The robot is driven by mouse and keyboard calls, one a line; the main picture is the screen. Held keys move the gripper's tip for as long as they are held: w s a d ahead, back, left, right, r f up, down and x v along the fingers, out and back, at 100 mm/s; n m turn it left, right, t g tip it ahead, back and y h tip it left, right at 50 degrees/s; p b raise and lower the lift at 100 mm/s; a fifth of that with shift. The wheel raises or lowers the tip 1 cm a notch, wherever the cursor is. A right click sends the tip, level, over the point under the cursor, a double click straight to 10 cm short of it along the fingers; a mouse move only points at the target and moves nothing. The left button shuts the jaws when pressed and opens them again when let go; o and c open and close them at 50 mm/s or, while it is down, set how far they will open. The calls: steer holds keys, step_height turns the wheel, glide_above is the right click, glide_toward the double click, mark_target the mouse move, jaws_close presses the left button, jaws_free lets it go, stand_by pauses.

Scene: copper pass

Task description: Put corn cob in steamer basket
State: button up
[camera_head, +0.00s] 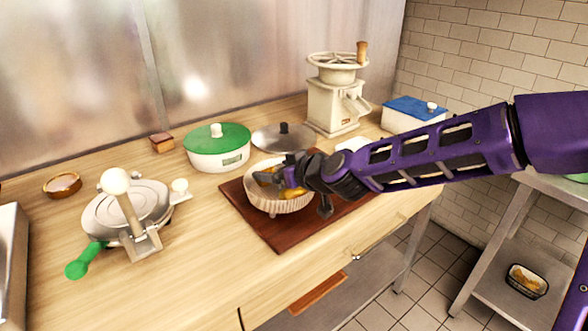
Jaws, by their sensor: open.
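A round, pale ribbed basket (279,204), which looks like the steamer basket, stands on a dark wooden board (283,236) in the middle of the counter. Something yellow-orange (264,178) shows inside it, partly hidden by my gripper; it may be the corn cob, but I cannot tell for sure. My gripper (284,176) is open, at the basket's rim and over its inside. My purple arm reaches in from the right and hides part of the board.
A white pot with a green lid (217,146), a metal lid (283,139), a grinder (335,97) and a blue-lidded box (412,113) stand behind. A round press (127,212) and small bowl (62,185) are left. The front counter (205,270) is clear.

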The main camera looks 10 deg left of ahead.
steer(key=p+v, duration=0.3)
steer(key=v, duration=0.7)
steer(key=shift+s+d, duration=0.15)
